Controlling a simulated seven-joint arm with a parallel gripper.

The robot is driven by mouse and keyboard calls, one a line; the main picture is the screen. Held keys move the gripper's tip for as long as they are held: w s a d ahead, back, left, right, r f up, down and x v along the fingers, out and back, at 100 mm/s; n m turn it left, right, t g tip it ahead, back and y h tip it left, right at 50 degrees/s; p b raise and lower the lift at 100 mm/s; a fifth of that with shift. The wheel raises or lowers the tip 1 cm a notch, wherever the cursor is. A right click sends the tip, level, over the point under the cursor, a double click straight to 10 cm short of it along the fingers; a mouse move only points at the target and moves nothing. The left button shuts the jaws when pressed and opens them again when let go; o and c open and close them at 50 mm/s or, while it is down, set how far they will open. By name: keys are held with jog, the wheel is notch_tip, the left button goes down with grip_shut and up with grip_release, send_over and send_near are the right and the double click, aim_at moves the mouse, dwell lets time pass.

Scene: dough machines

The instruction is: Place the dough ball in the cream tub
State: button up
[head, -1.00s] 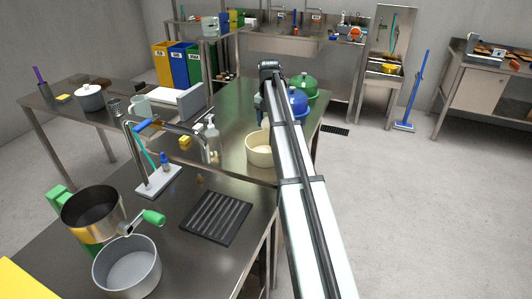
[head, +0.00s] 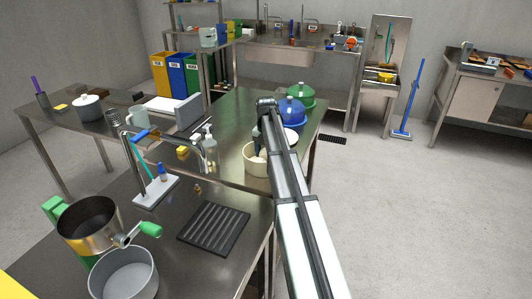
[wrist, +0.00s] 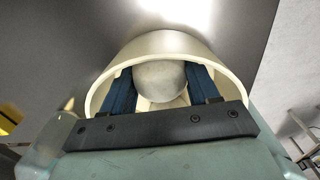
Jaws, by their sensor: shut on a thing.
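The cream tub (head: 256,168) stands on the steel table in the middle, partly covered by my arm in the head view. In the wrist view the tub's rim (wrist: 160,41) curves around the far side of my gripper. My gripper (wrist: 161,86) has a dark blue finger on each side of the pale, round dough ball (wrist: 160,75) and is shut on it. The ball and fingertips appear within the tub's rim outline. Whether the ball touches the tub's floor cannot be told.
A blue-lidded container (head: 291,108) and a green-lidded one (head: 301,95) stand just behind the tub. A dark ridged tray (head: 213,229) and a hand-cranked pot (head: 88,222) are on the nearer table.

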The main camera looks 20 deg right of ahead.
jog(key=shift+f, duration=0.1)
jog(key=o, duration=0.9)
jog(key=shift+c, duration=0.2)
notch_tip(320, 180, up, 12)
